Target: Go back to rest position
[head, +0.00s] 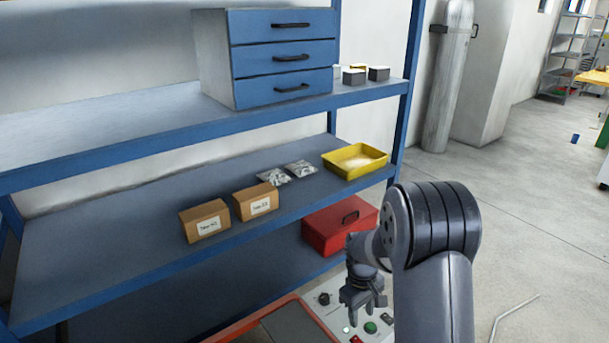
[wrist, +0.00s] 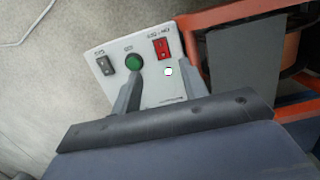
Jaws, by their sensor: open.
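My gripper (head: 362,300) hangs at the end of my arm at the lower right of the head view, pointing down over a light grey control panel (head: 335,313). Its jaws are apart and nothing shows between them. In the wrist view, the two fingers of my gripper (wrist: 153,98) reach toward the panel (wrist: 150,75). The panel carries a green button (wrist: 134,63), a black switch (wrist: 105,65) and a red switch (wrist: 162,48). I cannot tell whether the fingertips touch the panel.
A blue shelf rack (head: 130,113) stands at the left with cardboard boxes (head: 206,221), a yellow tray (head: 370,172) and a blue drawer unit (head: 285,55). A red case (head: 335,228) sits low, behind my gripper. An orange frame (wrist: 235,14) borders the panel. Open floor (head: 520,210) lies right.

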